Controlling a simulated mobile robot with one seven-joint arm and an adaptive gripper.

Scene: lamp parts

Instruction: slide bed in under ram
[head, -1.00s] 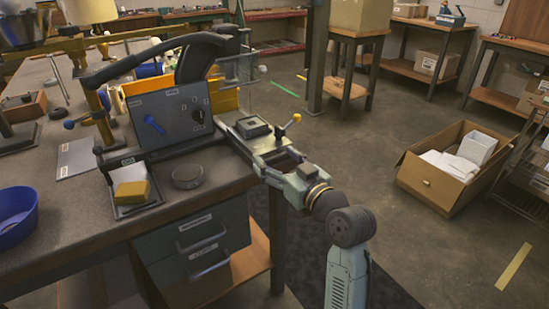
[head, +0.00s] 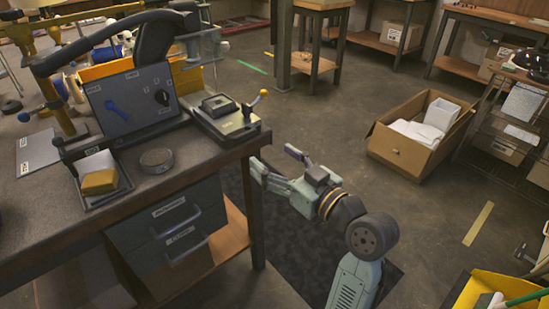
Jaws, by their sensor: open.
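The bed (head: 238,122) is a pale metal slide at the table's right edge, beside the press. It carries a small dark square block (head: 217,104) and a lever with a yellow knob (head: 264,92). The press (head: 130,95) has a grey front panel, an orange body and a large dark curved arm (head: 150,38). I cannot make out the ram's lower end behind the panel and clear guard. My gripper (head: 273,162) is open and empty, off the table's right edge, to the right of and nearer than the bed. It appears apart from the bed.
The dark-topped table (head: 180,205) fills the left, with a tray holding a yellow sponge (head: 98,180) and a round grey dish (head: 157,160) near the press. Open floor lies right of the table. A cardboard box (head: 405,150) stands on the floor beyond my arm.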

